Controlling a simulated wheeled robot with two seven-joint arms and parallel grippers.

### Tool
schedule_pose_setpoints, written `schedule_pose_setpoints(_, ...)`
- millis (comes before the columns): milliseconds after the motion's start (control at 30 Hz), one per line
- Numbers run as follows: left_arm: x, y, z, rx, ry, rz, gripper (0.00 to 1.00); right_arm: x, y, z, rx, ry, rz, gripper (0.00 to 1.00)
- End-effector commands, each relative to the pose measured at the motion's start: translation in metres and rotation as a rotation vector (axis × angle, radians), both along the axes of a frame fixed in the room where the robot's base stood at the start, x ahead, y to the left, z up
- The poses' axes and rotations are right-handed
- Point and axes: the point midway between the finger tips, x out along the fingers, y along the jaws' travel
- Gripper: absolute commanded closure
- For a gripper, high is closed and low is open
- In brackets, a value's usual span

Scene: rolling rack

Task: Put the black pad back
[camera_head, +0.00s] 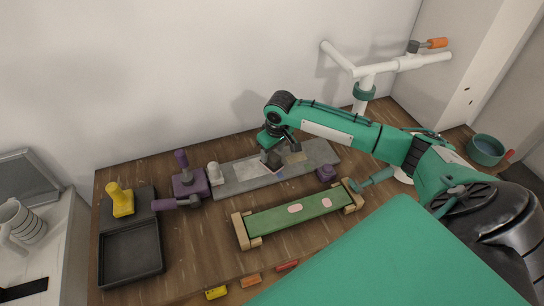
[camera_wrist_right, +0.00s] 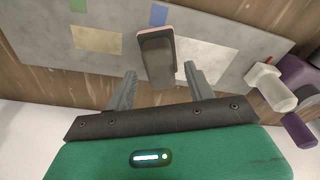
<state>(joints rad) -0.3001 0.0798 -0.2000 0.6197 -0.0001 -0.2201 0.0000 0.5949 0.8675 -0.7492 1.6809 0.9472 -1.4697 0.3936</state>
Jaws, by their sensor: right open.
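A black pad, a dark block with a pink edge (camera_wrist_right: 157,60), stands on the grey board (camera_wrist_right: 235,32) in the right wrist view. It also shows as a dark block on the board in the head view (camera_head: 275,162). My right gripper (camera_wrist_right: 160,73) is open, with one finger on each side of the pad's near end. A gap shows on both sides. In the head view my right gripper (camera_head: 272,146) is over the middle of the board and partly hides the pad. Pale, tan, blue and green patches mark the board. My left gripper is not in view.
A green wooden rack (camera_head: 290,217) lies in front. A black tray (camera_head: 131,252) and yellow handle (camera_head: 120,199) are at left.

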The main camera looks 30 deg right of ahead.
Motion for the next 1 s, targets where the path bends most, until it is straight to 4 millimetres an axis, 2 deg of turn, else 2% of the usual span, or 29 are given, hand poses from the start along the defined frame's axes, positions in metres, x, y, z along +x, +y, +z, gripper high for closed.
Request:
schedule_pose_setpoints(200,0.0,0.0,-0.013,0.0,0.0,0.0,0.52,-0.006,-0.002,0.047,0.0,-0.004,0.0,0.46)
schedule_pose_setpoints(400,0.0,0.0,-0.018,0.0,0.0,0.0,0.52,-0.011,-0.002,0.079,0.0,-0.002,-0.001,0.46)
schedule_pose_setpoints(600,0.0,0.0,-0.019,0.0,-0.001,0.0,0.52,-0.014,-0.002,0.09,0.0,0.0,0.0,0.46)
schedule_pose_setpoints(1000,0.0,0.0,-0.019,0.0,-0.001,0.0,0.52,-0.014,-0.002,0.091,0.0,0.001,0.0,0.46)
